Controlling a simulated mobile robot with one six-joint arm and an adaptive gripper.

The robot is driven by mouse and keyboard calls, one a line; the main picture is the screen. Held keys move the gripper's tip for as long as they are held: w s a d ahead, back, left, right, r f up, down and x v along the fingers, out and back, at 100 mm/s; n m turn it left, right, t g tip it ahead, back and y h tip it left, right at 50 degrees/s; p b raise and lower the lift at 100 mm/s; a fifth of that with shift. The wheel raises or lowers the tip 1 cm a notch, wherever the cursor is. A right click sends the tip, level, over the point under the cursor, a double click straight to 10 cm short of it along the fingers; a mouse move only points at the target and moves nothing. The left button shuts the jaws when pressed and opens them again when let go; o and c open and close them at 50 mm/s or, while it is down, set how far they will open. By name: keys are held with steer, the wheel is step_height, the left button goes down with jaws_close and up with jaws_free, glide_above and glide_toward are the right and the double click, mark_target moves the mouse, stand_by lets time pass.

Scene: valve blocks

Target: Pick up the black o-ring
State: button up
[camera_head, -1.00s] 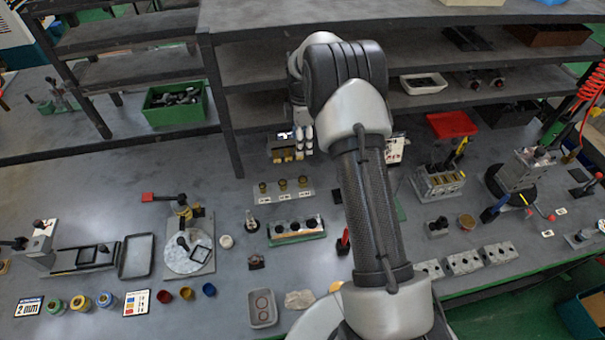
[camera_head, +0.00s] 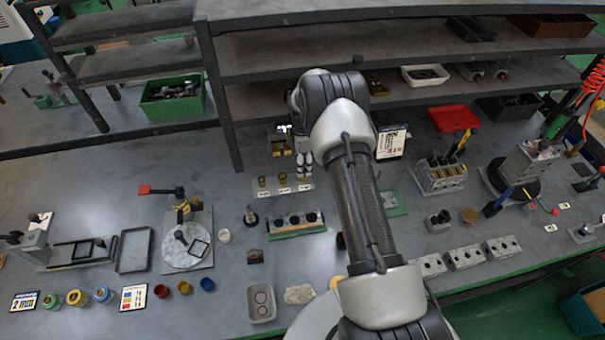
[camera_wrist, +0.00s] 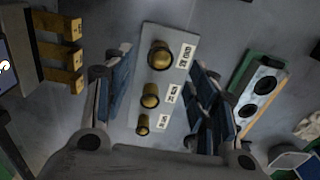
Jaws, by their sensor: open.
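My gripper (camera_wrist: 160,100) is open, with its blue-lined fingers apart, in the wrist view. Between the fingers, below, is a grey plate (camera_wrist: 150,33) with brass pegs (camera_wrist: 150,96) of graded size beside white labels. Dark bands show at the pegs, but I cannot tell whether any is the black o-ring. The plate also shows in the head view (camera_head: 306,187), left of my arm. A grey tray (camera_head: 251,303) at the front holds reddish rings (camera_head: 261,297). I cannot clearly pick out a black o-ring.
A block with dark round openings (camera_wrist: 265,85) on a green base lies right of the gripper. A stand with brass hooks (camera_wrist: 68,53) is on the left. A turntable (camera_head: 184,262) and small colored cups stand further left. A shelf rack (camera_head: 215,110) rises behind.

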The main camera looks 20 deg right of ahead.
step_height(320, 180, down, 3)
steer(key=shift+f, duration=0.15)
steer(key=shift+f+b, duration=0.25)
steer(key=shift+b, duration=0.4)
steer(key=shift+c, duration=0.4)
steer(key=c, duration=0.7)
